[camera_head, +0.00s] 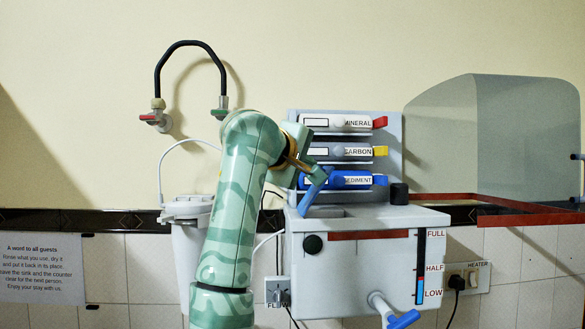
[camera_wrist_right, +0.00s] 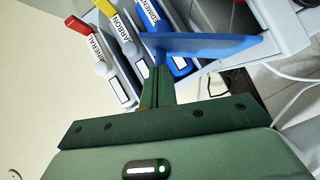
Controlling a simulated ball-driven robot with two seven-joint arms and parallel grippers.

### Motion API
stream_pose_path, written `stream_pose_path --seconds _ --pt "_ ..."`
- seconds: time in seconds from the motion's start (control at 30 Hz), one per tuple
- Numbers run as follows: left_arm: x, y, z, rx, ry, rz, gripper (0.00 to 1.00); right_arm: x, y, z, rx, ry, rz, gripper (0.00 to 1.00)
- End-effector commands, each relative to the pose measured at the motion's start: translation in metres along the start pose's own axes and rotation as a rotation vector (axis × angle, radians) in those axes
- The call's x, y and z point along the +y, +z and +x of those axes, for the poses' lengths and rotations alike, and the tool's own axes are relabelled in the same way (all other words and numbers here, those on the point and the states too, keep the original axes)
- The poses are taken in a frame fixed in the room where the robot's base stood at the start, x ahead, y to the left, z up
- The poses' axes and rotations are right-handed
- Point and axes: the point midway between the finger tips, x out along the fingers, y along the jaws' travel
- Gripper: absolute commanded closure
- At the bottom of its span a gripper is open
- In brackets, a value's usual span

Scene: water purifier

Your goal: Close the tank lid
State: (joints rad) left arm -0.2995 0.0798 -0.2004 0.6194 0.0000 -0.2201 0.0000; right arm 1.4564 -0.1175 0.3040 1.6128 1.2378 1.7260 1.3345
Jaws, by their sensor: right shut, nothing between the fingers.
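The grey tank (camera_head: 360,270) of the water purifier stands right of centre in the head view, with a recess in its top. A blue flat panel (camera_head: 313,196), apparently the tank lid, stands raised and tilted at the left of that recess. My right gripper (camera_head: 318,172) is beside the upper part of the panel, partly hidden by my arm. In the right wrist view its fingers (camera_wrist_right: 157,72) are shut with nothing between them, close to the panel; contact cannot be told. My left gripper is not in view.
Mineral (camera_head: 345,122), carbon (camera_head: 345,152) and sediment (camera_head: 350,181) cartridges sit in a rack behind the tank. A black knob (camera_head: 399,194) is on the tank top. A blue-handled tap (camera_head: 392,311) projects in front. A translucent panel (camera_head: 440,140) stands at the right.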

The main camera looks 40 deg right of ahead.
Motion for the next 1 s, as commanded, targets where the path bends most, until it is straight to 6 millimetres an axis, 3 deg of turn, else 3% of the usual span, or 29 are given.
stream_pose_path --seconds 0.37,1.0 --pt "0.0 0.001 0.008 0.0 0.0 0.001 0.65 0.002 0.032 0.022 -0.002 -0.203 0.296 1.0" --pt "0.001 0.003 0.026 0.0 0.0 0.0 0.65 -0.02 0.072 0.05 -0.001 -0.496 0.712 1.0"
